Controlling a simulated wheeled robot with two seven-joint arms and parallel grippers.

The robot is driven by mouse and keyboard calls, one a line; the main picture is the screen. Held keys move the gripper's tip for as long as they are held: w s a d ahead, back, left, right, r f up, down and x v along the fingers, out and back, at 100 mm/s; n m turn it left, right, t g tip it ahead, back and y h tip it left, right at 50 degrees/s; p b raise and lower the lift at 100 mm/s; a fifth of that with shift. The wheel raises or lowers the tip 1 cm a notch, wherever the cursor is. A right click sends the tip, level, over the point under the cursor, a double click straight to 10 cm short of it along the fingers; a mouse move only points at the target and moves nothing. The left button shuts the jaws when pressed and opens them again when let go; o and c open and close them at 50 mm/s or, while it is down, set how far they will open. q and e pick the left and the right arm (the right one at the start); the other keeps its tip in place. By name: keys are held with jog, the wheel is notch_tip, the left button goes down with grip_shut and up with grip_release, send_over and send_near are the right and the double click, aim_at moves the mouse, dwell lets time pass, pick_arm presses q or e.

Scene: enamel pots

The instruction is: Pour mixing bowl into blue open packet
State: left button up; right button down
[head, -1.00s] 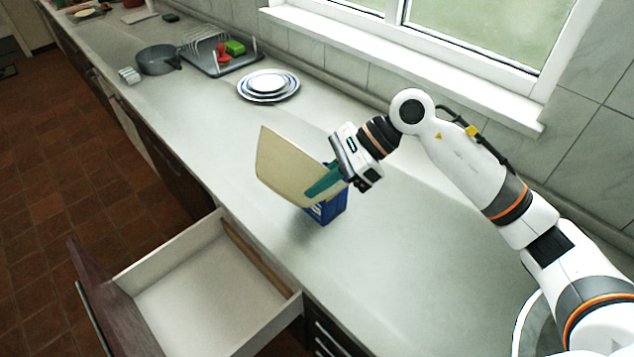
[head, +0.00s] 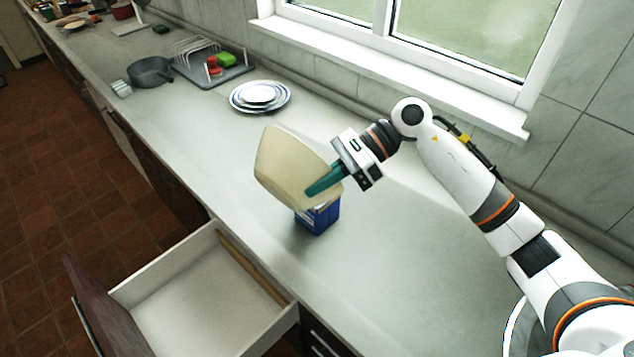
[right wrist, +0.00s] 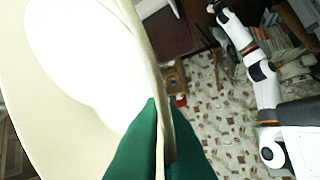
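The cream mixing bowl (head: 290,165) is held steeply tilted above the counter in the head view. My right gripper (head: 322,184) is shut on its rim, with teal fingers on either side of the wall. The right wrist view also shows the bowl (right wrist: 105,95), very bright inside, and the fingers (right wrist: 165,140) pinching its edge. The blue open packet (head: 318,218) stands upright on the counter just below the bowl. The bowl hides the packet's upper part and opening. I cannot tell whether they touch or whether anything is flowing. My left gripper does not show clearly.
An open, empty-looking drawer (head: 200,305) juts out in front of the counter (head: 400,285). Stacked plates (head: 261,95) lie behind the bowl. A grey pan (head: 150,72) and a tray with a rack (head: 215,72) stand farther back. The counter right of the packet is clear.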

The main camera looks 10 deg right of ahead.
jog(key=shift+w+d+r, duration=0.15)
jog(key=shift+r, duration=0.15)
jog(key=shift+d+f+y, duration=0.1)
jog(key=shift+y, duration=0.2)
jog(key=shift+w+d+r+m+g+y+b, duration=0.15)
jog(key=shift+w+d+r+g+y+b, duration=0.15)
jog(key=shift+w+d+b, duration=0.35)
jog(key=shift+w+d+r+m+g+y+b, duration=0.2)
jog(key=shift+d+y+b, duration=0.25)
jog(key=shift+b, duration=0.4)
jog(key=shift+w+d+r+m+g+y+b, duration=0.2)
jog(key=shift+w+d+y+b, duration=0.3)
jog(key=shift+b, duration=0.5)
jog(key=shift+w+d+r+m+g+y+b, duration=0.2)
jog(key=shift+w+d+y+b, duration=0.3)
jog(key=shift+b, duration=0.5)
jog(key=shift+s+d, duration=0.1)
jog(key=shift+s, duration=0.05)
jog(key=n+t+h+b, duration=0.1)
jog(key=h, duration=0.1)
jog(key=r+t+h, duration=0.1)
jog(key=h, duration=0.1)
jog(key=shift+r+n+h+b, duration=0.1)
jog(key=shift+n+h+b, duration=0.15)
jog(key=shift+n+b, duration=0.1)
